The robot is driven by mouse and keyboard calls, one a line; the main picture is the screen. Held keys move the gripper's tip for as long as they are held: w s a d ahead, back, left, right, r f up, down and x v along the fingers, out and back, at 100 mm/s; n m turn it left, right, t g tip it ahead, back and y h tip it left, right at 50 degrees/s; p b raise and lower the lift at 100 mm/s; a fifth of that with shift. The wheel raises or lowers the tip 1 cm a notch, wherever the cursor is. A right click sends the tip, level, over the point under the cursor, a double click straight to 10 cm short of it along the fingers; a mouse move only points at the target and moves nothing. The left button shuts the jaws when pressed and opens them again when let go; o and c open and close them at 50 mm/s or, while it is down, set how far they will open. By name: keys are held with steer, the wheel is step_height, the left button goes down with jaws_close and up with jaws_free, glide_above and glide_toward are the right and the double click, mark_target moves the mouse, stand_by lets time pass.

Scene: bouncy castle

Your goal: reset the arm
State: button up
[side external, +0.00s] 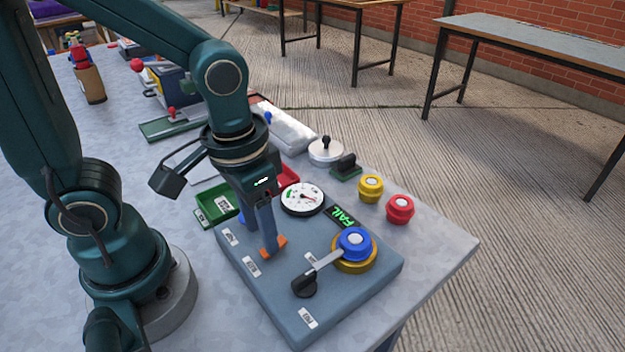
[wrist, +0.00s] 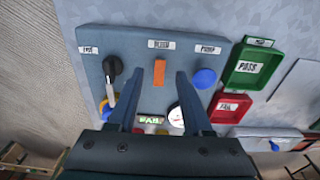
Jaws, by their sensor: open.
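My gripper (side external: 268,232) is over the grey-blue test panel (side external: 325,300), pointing down with its jaws open. In the wrist view its two fingers (wrist: 158,76) stand on either side of an upright orange piece (wrist: 159,72) on the panel. The orange piece also shows at the fingertips in the side view (side external: 273,248); I cannot tell whether they touch it. Nothing is visibly held.
The panel carries a dial gauge (side external: 302,198), a green FAIL display (side external: 344,217), a black-ended lever (side external: 305,284) and a blue-and-yellow part (side external: 355,243). Yellow (side external: 370,189) and red (side external: 399,209) parts stand behind. Green PASS (wrist: 252,66) and red FAIL (wrist: 230,106) trays are beside it.

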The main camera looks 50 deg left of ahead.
steer(key=shift+s+r, duration=0.1)
steer(key=shift+r, duration=0.8)
steer(key=shift+w+a+r+t, duration=0.2)
steer(key=shift+r+t, duration=0.1)
steer(key=shift+r, duration=0.1)
steer(key=shift+s+a+r+t, duration=0.2)
steer(key=shift+a+r+t, duration=0.25)
steer(key=shift+r+t, duration=0.3)
steer(key=shift+s+a+r+t, duration=0.2)
steer(key=shift+a+r+t, duration=0.2)
steer(key=shift+r+t, duration=0.4)
steer(key=shift+s+a+r+t, duration=0.2)
steer(key=shift+a+r+t, duration=0.3)
steer(key=shift+r, duration=0.4)
